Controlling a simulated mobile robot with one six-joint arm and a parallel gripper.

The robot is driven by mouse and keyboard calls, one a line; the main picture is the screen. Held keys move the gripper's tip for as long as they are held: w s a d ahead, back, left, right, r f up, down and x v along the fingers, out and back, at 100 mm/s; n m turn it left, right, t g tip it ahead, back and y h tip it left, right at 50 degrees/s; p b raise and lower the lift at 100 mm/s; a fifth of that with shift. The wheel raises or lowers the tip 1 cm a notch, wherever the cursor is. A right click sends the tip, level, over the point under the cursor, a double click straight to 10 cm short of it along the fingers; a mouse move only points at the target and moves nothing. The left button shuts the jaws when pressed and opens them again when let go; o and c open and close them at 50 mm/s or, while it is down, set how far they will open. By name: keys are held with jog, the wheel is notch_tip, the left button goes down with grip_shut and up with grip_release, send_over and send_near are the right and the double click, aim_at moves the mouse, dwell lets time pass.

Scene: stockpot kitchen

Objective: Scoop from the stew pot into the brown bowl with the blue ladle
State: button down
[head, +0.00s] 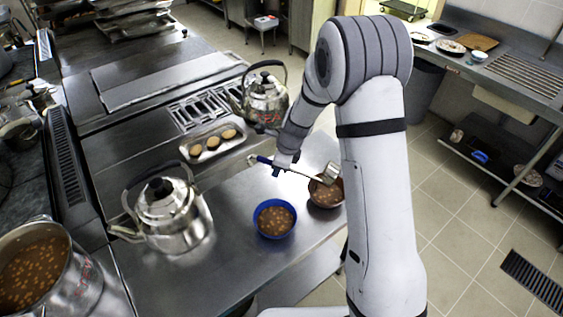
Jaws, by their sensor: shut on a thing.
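My gripper (280,169) is shut on the handle of the blue ladle (304,175), at the arm's lower end. The handle has a blue end, and its metal shaft runs right to a steel cup. The cup looks tipped and is over the brown bowl (313,200); I cannot tell whether it touches the bowl or holds any stew. The brown bowl has brown stew with pale pieces in it, and my arm hides its right edge. The stew pot (83,283), a large steel pot full of the same stew, stands at the lower left, partly out of frame.
A blue bowl (260,229) of stew stands left of the brown bowl. A steel kettle (170,215) stands between it and the pot. Another kettle (264,98) and a tray (197,155) of round items are behind. Bare steel counter (225,275) lies in front.

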jog(key=f+h, duration=0.1)
jog(key=f, duration=0.1)
jog(key=a+f+g+h+b, duration=0.1)
jog(key=f+h, duration=0.1)
jog(key=f+g+h, duration=0.1)
jog(key=f+h, duration=0.1)
jog(key=f, duration=0.1)
jog(key=shift+w+a+f+b, duration=0.1)
jog(key=shift+w+a+b, duration=0.2)
jog(key=shift+w+b, duration=0.1)
jog(key=shift+f+g+h+b, duration=0.6)
jog(key=shift+f+h, duration=0.15)
jog(key=shift+h, duration=0.05)
jog(key=shift+d+f, duration=0.1)
dwell(0.8)
